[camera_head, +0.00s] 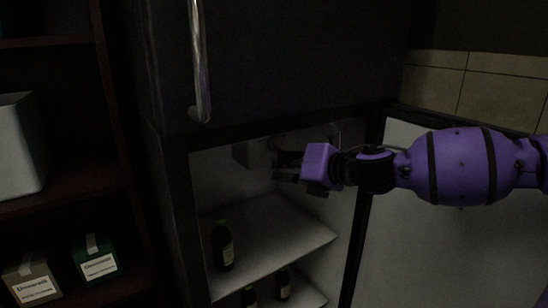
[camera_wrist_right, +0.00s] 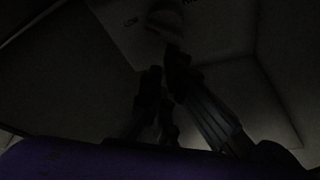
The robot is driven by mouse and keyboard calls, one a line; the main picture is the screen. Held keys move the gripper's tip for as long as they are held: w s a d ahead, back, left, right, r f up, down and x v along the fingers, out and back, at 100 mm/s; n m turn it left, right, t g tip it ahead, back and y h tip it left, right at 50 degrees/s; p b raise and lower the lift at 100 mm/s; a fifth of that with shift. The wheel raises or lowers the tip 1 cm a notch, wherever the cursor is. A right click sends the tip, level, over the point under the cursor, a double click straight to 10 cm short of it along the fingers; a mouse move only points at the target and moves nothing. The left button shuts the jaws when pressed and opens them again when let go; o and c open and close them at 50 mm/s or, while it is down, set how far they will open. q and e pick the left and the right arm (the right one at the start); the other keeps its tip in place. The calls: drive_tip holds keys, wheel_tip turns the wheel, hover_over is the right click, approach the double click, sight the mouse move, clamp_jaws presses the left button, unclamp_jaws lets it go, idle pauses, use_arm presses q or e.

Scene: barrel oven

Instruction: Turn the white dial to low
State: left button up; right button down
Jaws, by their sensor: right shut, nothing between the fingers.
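My right gripper (camera_head: 279,170) reaches from the right into the open fridge compartment, with its fingers pointing left. In the right wrist view its dark fingers (camera_wrist_right: 165,72) are shut and empty. Just beyond the fingertips, at the top of the wrist view, is a pale rounded shape that looks like the white dial (camera_wrist_right: 165,24). A small "LOW" label (camera_wrist_right: 131,22) is printed left of it, and other lettering is cut off at the top edge. Dim light hides the dial's exact setting and whether the fingers touch it. My left gripper is not in view.
The fridge (camera_head: 262,232) has white shelves with dark bottles (camera_head: 222,246) below my gripper. Its lower door (camera_head: 415,240) stands open at right, behind my arm. The closed upper door (camera_head: 290,65) is above. A dark shelf with boxes (camera_head: 95,260) stands at left.

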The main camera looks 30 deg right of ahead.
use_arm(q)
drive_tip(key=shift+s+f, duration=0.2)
use_arm(e)
drive_tip(key=shift+d+f+n, duration=0.1)
drive_tip(key=shift+d+n, duration=0.1)
drive_tip(key=shift+n, duration=0.3)
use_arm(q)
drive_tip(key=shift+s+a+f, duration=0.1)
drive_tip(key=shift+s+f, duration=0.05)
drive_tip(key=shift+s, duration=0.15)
use_arm(e)
drive_tip(key=shift+d+h, duration=0.1)
drive_tip(key=shift+h, duration=0.3)
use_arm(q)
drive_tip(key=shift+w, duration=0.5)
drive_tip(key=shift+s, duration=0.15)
use_arm(e)
drive_tip(key=shift+d, duration=0.1)
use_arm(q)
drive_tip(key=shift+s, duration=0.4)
